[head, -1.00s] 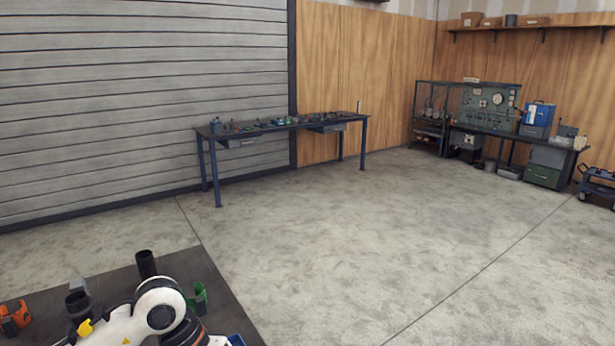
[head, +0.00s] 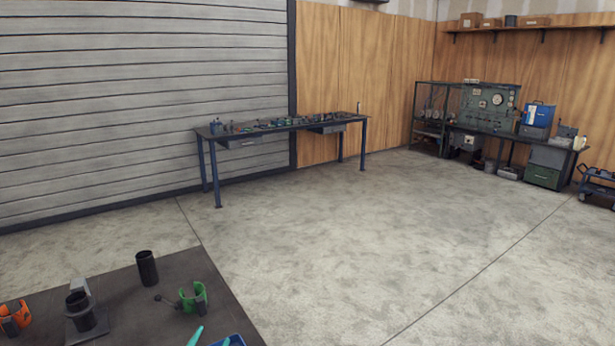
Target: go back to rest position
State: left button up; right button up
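My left gripper (head: 211,338) shows only as two teal fingertips at the bottom edge of the head view. The tips stand apart with nothing seen between them; the rest of it is below the picture. My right gripper is not in view. On the dark table (head: 122,290) at lower left are a black pipe piece (head: 147,268) standing upright and another black pipe (head: 80,311) on a grey square base. A green curved holder (head: 195,298) stands to their right. An orange holder (head: 14,319) is at the left edge.
A blue tray (head: 238,338) is partly cut off at the bottom, beside the fingertips. A workbench (head: 280,125) stands by the shutter wall. A test bench (head: 510,135) and a cart (head: 598,186) are at far right. The concrete floor between is clear.

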pick_arm(q)
jog(key=s+a+f+n+g+y, duration=0.4)
jog(key=s+f+g, duration=0.45)
jog(key=f, duration=0.65)
jog(key=s+f+n+g+h, duration=0.1)
jog(key=s+f+g, duration=0.2)
jog(key=s, duration=0.4)
jog(key=s+f+g+h, duration=0.1)
jog(key=s+f+g, duration=0.3)
jog(key=s, duration=0.3)
notch_tip(320, 180, down, 32)
jog(key=s+b, duration=0.1)
jog(key=b, duration=0.5)
jog(key=s+a+f+g+b, duration=0.2)
jog(key=s+a+f+b, duration=0.1)
jog(key=s+f, duration=1.3)
notch_tip(320, 180, down, 4)
jog(key=shift+s+a+r+b, duration=0.15)
jog(key=shift+s+r+b, duration=0.05)
jog(key=shift+b, duration=0.3)
jog(key=shift+s, duration=0.1)
